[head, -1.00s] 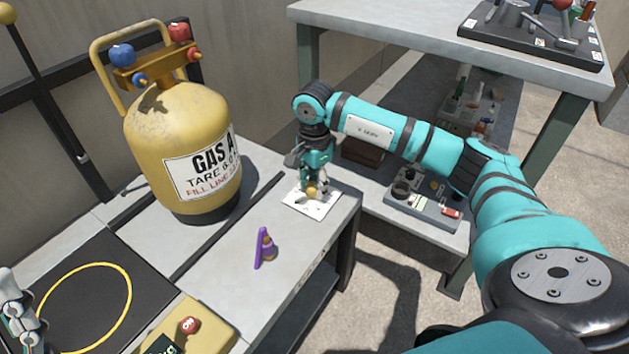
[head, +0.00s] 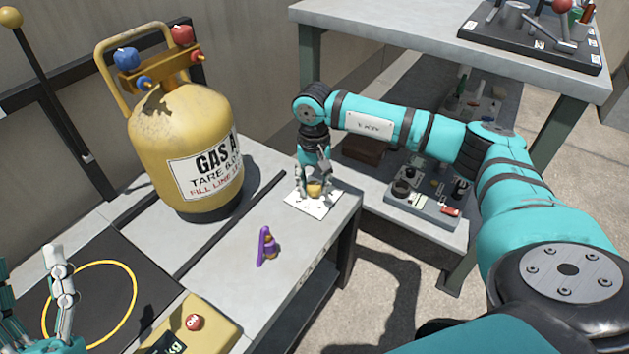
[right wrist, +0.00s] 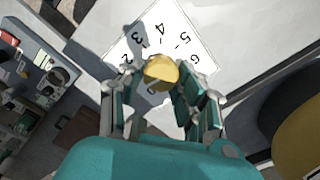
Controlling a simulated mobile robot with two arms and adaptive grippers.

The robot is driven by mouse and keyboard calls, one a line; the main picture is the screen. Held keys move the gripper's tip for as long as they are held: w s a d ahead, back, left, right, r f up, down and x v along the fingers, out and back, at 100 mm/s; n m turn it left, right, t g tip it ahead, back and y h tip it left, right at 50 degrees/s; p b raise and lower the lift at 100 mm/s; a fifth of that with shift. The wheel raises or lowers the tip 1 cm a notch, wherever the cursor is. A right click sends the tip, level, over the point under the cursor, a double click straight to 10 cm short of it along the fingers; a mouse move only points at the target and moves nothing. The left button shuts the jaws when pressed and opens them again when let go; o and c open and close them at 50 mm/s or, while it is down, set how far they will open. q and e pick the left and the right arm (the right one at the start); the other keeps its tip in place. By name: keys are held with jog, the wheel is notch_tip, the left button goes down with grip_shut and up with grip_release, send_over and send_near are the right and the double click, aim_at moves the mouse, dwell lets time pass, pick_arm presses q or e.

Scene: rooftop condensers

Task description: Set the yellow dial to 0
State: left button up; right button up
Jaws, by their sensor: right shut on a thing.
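The yellow dial (head: 314,188) sits on a white numbered plate (head: 326,204) near the table's back right corner. The 0 and the dial's pointer cannot be made out. My right gripper (head: 313,190) points down over the plate and is shut on the dial; it also shows in the right wrist view (right wrist: 158,85). My left gripper (head: 58,285) is at the lower left, partly cut off, its fingers apart and empty.
A yellow gas cylinder (head: 186,145) stands left of the plate. A small purple item (head: 263,246) lies on the table in front. A black scale pad (head: 100,262) with a yellow ring and a yellow box with a red button (head: 194,322) are at lower left.

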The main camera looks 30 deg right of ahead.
aim_at(313, 185)
jog(key=n, duration=0.4)
jog(key=shift+a+n, duration=0.1)
jog(key=shift+n, duration=2.1)
jog(key=o, duration=1.2)
jog(key=shift+c, duration=0.2)
notch_tip(313, 185, up, 12)
